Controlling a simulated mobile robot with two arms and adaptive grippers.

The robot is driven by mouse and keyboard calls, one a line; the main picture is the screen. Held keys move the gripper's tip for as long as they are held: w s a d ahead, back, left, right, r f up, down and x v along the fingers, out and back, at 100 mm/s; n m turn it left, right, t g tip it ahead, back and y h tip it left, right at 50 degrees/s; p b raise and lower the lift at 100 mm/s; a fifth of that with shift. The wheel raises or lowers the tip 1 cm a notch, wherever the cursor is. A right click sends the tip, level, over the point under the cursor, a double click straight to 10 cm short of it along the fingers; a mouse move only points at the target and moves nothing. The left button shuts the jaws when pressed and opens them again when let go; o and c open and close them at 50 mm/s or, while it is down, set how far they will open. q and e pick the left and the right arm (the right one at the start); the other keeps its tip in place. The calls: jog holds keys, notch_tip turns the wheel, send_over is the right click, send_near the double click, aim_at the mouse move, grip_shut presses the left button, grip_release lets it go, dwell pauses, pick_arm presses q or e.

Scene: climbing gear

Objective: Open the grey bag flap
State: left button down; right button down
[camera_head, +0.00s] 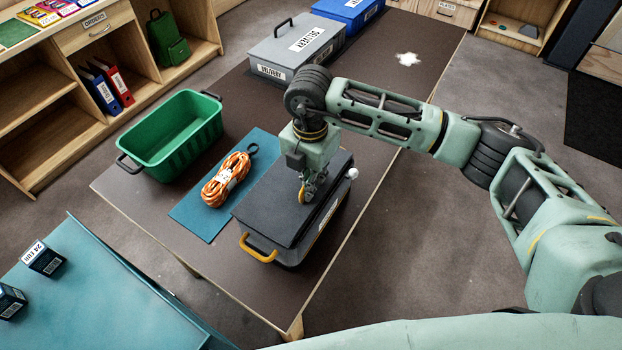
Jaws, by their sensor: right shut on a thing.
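The grey bag (326,213) stands on the brown table, with a yellow handle (258,249) at its near left end and a white knob (352,173) at its far right corner. Its dark grey flap (270,208) covers the top and looks about flat. My right gripper (308,193) points down over the right part of the flap and is shut on it. The fingertips are small and partly dark, so the exact hold is hard to see. My left gripper is not in view.
An orange rope coil (226,180) lies on a teal mat (195,222) left of the bag. A green crate (172,136) stands at the table's left edge. A grey delivery box (298,45) and a blue box (346,12) stand at the far end.

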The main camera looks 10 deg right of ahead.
jog(key=shift+w+a+r, duration=0.2)
jog(key=shift+w+r, duration=0.05)
jog(key=shift+r, duration=0.35)
jog(key=c, duration=1.8)
grip_release()
jog(key=shift+s+f, duration=0.1)
jog(key=shift+f, duration=0.05)
jog(key=shift+d, duration=0.1)
jog(key=o, duration=0.6)
jog(key=shift+s+d+r+p, duration=0.25)
jog(key=shift+r+p, duration=0.35)
jog(key=shift+r, duration=0.25)
jog(key=shift+s+d+r+p, duration=0.2)
jog(key=shift+r+p, duration=0.4)
jog(key=shift+r, duration=0.2)
jog(key=shift+s+d+r+p, duration=0.25)
jog(key=shift+r+p, duration=0.35)
jog(key=shift+r, duration=0.25)
